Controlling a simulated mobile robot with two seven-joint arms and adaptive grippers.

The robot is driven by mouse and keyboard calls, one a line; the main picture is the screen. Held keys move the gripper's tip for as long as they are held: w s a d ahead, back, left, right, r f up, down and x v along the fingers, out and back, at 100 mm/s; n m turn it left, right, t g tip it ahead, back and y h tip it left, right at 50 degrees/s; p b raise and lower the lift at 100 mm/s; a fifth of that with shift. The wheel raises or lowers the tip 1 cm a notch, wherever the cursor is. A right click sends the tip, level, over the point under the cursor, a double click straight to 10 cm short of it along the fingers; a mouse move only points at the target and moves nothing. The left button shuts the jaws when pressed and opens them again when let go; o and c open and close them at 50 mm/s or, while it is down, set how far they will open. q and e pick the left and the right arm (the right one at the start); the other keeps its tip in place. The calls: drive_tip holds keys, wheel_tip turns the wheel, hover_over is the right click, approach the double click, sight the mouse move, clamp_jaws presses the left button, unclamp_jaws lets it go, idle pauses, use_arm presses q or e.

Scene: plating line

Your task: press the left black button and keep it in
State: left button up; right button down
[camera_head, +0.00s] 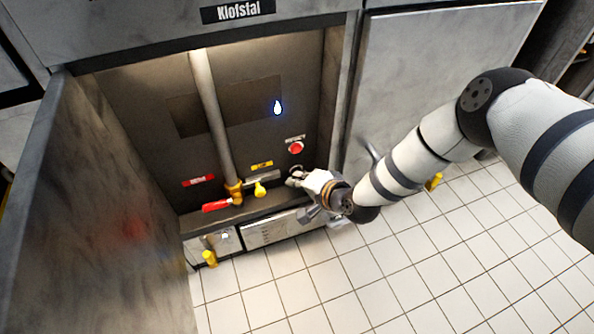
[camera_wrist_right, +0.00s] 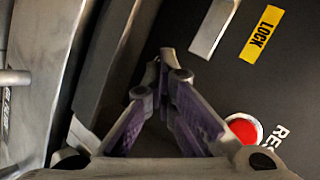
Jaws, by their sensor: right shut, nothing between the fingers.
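No black button shows clearly in either view. A dark round shape (camera_head: 296,170) lies just below the red button, partly behind my gripper; I cannot tell whether it is a button. My right gripper (camera_head: 291,181) is inside the open cabinet, close to the back panel, below the red button. In the wrist view the right gripper's fingers (camera_wrist_right: 163,68) are shut together with nothing between them; I cannot tell whether the tips touch the panel. My left gripper is not in view.
A red button (camera_head: 296,147) shows on the panel, and also in the wrist view (camera_wrist_right: 243,129). Left of the gripper are a yellow valve handle (camera_head: 260,189), a red lever (camera_head: 216,206) and a vertical pipe (camera_head: 209,110). The open cabinet door (camera_head: 100,220) stands at left. The tiled floor is clear.

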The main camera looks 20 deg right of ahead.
drive_tip(key=shift+s, duration=0.1)
drive_tip(key=shift+s+p, duration=0.45)
drive_tip(key=shift+s, duration=0.35)
drive_tip(key=shift+s+d+p, duration=0.1)
drive_tip(key=shift+s+p, duration=1.05)
drive_tip(key=shift+s, duration=1.35)
drive_tip(key=shift+r, duration=0.1)
